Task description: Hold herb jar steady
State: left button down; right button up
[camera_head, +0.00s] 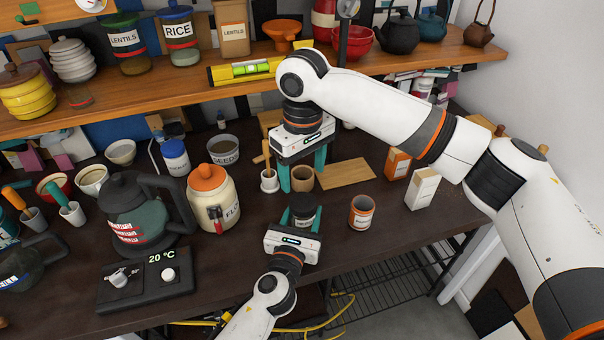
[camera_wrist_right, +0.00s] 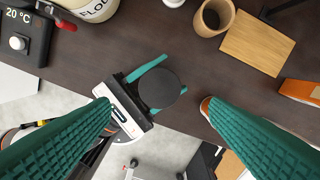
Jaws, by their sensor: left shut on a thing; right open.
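The herb jar (camera_head: 302,211), a small jar with a dark round lid (camera_wrist_right: 160,88), is near the table's front edge. My left gripper (camera_head: 304,206) is shut on it, with one teal finger on each side, also seen in the right wrist view (camera_wrist_right: 150,80). The jar looks upright; its label is mostly hidden by the gripper. My right gripper (camera_head: 302,178) is open and empty, pointing down behind the jar in the head view. In the right wrist view its fingers (camera_wrist_right: 157,108) frame the jar's lid from above, apart from it.
A brown cup (camera_head: 302,180), a wooden board (camera_head: 346,175) and an orange-rimmed can (camera_head: 362,212) stand close by. A flour jar (camera_head: 213,194) and kettle (camera_head: 136,212) are to the left. A loaded shelf (camera_head: 150,92) runs behind. The front edge is near.

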aim_at(303, 201)
jog(key=shift+f, duration=4.05)
jog(key=c, duration=1)
jog(key=o, duration=1.2)
jog(key=shift+c, duration=0.2)
jog(key=shift+r, duration=0.1)
notch_tip(303, 201, up, 12)
